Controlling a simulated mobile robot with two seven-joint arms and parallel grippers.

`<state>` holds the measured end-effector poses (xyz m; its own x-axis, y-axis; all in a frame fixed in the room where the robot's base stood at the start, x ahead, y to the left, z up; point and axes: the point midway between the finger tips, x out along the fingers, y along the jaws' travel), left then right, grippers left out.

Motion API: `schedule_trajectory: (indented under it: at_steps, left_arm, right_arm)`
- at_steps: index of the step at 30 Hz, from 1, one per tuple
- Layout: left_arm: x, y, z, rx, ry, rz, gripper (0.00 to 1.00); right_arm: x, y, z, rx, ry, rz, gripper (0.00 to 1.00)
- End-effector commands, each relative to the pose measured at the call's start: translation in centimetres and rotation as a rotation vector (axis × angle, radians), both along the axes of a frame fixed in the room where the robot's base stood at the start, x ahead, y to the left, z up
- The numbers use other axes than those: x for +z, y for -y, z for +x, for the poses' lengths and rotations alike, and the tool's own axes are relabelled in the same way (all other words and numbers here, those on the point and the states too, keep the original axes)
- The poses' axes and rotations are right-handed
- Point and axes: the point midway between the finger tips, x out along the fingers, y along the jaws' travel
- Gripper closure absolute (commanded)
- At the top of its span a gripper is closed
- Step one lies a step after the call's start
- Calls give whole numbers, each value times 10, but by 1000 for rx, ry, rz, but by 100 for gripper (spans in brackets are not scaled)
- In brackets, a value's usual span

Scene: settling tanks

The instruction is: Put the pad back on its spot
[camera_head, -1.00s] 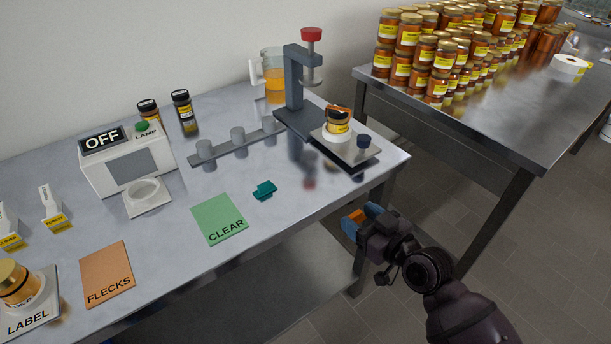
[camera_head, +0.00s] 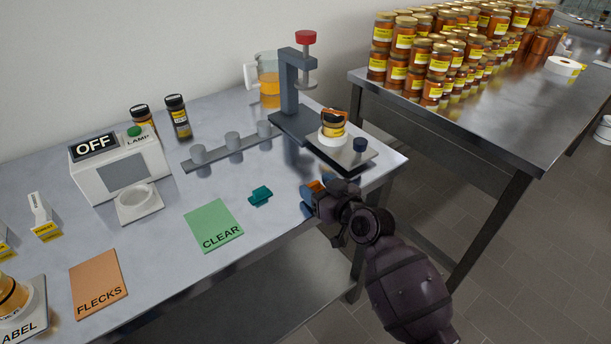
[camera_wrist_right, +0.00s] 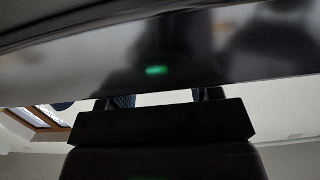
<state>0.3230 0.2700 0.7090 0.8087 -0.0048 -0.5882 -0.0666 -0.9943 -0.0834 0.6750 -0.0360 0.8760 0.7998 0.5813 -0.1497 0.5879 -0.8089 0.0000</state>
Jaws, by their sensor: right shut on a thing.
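My right gripper (camera_head: 312,196) is at the front edge of the steel table, right of the green CLEAR mat and below the press. It is shut on a small orange thing (camera_head: 317,186), mostly hidden by the fingers; I cannot tell its full shape or whether it is the pad. In the right wrist view the fingers (camera_wrist_right: 160,97) show only in part, and the held thing cannot be made out. A small teal piece (camera_head: 260,195) lies on the table between the gripper and the green CLEAR mat (camera_head: 213,224). My left gripper is not in view.
An orange FLECKS mat (camera_head: 99,283) lies at the front left. A lamp box (camera_head: 120,168) reading OFF, a rail with pegs (camera_head: 232,148) and a press (camera_head: 291,95) with a jar (camera_head: 333,124) stand behind. A second table (camera_head: 450,125) holds many jars.

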Motion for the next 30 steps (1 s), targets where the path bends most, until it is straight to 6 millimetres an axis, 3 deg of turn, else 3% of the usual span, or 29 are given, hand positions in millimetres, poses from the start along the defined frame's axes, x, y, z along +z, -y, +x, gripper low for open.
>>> schedule_trajectory:
  at_steps: [15,28,29,30]
  left_arm:
    - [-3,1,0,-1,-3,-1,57]
    - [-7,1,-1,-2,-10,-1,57]
    - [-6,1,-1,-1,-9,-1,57]
    - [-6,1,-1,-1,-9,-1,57]
  right_arm:
    - [2,-28,39,-1,0,1,65]
    - [-3,-28,40,-1,-2,-1,65]
    - [-3,-29,40,-1,-1,-1,39]
    - [-2,-28,40,-1,-1,-1,33]
